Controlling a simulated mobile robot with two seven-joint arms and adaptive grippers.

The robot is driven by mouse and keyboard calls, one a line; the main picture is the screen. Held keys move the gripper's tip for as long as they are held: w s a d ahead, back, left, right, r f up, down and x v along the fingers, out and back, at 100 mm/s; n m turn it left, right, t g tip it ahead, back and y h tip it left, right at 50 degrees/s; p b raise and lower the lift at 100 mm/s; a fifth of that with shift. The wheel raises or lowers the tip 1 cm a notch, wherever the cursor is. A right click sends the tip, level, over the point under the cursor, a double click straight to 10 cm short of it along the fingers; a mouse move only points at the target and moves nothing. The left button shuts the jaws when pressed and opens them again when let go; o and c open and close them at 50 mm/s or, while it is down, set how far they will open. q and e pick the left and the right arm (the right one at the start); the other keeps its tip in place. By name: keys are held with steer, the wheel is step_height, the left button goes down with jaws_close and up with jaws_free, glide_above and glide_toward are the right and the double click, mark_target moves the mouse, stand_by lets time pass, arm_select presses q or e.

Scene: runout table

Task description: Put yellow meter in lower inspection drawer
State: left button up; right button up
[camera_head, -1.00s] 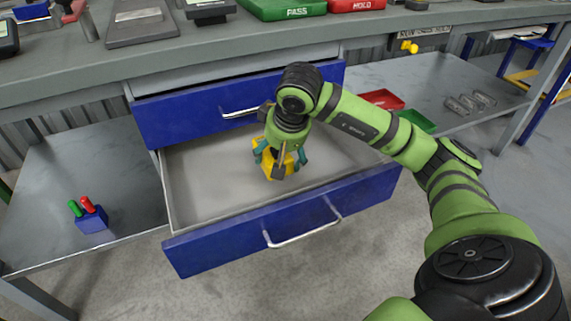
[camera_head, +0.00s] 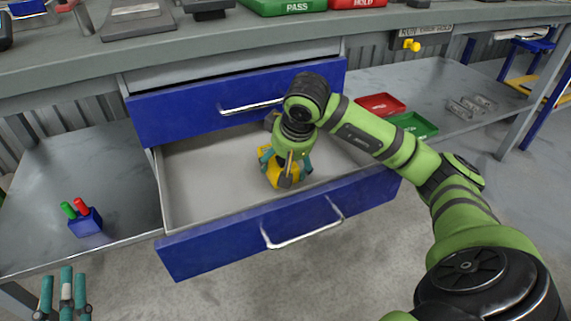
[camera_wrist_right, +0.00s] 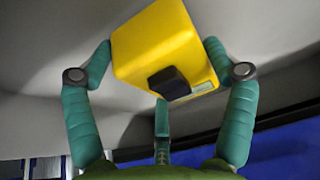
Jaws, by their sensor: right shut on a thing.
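The yellow meter (camera_head: 274,178) is inside the open lower drawer (camera_head: 205,187), towards its right half. My right gripper (camera_head: 285,170) reaches down into the drawer and is shut on the meter. In the right wrist view the meter (camera_wrist_right: 155,45) sits between the teal fingers, its dark knob-like part facing the camera. I cannot tell whether the meter touches the drawer floor. My left gripper (camera_head: 65,292) shows at the lower left corner, its teal fingers straight and apart, with nothing between them.
The upper blue drawer (camera_head: 180,112) hangs above, slightly open. Red (camera_head: 380,104) and green (camera_head: 413,124) trays lie on the right shelf. A blue holder (camera_head: 86,222) with red and green pieces stands on the left shelf. The drawer's left half is clear.

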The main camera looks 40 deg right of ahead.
arm_select(q)
steer(key=shift+s+d+r+t+h, duration=0.15)
steer(key=shift+s+r+t+h, duration=0.15)
steer(key=shift+r, duration=0.35)
steer(key=shift+r, duration=0.15)
arm_select(e)
steer(key=shift+f, duration=0.15)
steer(key=o, duration=1.2)
steer(key=shift+c, duration=0.2)
arm_select(q)
steer(key=shift+s+r+t, duration=0.2)
steer(key=shift+t, duration=0.1)
steer(key=shift+w, duration=0.1)
